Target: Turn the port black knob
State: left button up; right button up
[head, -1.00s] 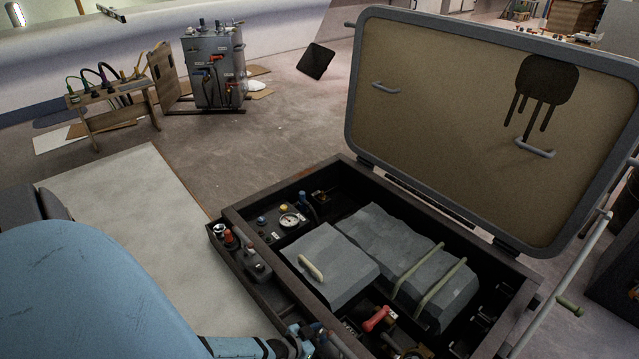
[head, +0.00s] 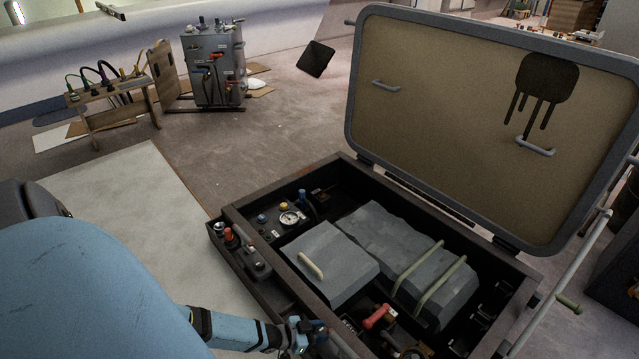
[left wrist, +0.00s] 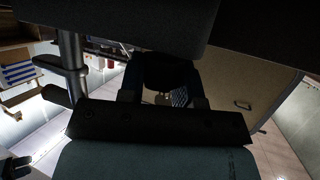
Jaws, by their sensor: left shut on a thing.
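My left arm comes in from the lower left in the head view. Its gripper (head: 308,336) is at the near left edge of the open dark box (head: 228,212), low beside the side ledge. The gripper is shut on a small dark part there, which looks like the port black knob. The fingers hide most of it, so its turn angle cannot be read. In the left wrist view, the dark fingers (left wrist: 164,88) close around a shadowed spot, with a small brass-coloured bit between them. My right gripper is not in view.
The box's raised lid (head: 450,120) stands behind it. Inside are grey covers (head: 330,262) with pale handles, a round gauge (head: 289,218) and a red handle (head: 378,316). A red-topped fitting (head: 229,236) stands on the side ledge. A grey tank unit (head: 213,70) stands farther back.

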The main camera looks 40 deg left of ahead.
pick_arm(q)
jog(key=o, duration=0.9)
jog(key=shift+s+a+r+p, duration=0.2)
jog(key=shift+s+r+p, duration=0.05)
jog(key=shift+s+p, duration=0.1)
jog(key=p+v, duration=0.5)
jog(key=v, duration=0.8)
jog(key=shift+w, duration=0.1)
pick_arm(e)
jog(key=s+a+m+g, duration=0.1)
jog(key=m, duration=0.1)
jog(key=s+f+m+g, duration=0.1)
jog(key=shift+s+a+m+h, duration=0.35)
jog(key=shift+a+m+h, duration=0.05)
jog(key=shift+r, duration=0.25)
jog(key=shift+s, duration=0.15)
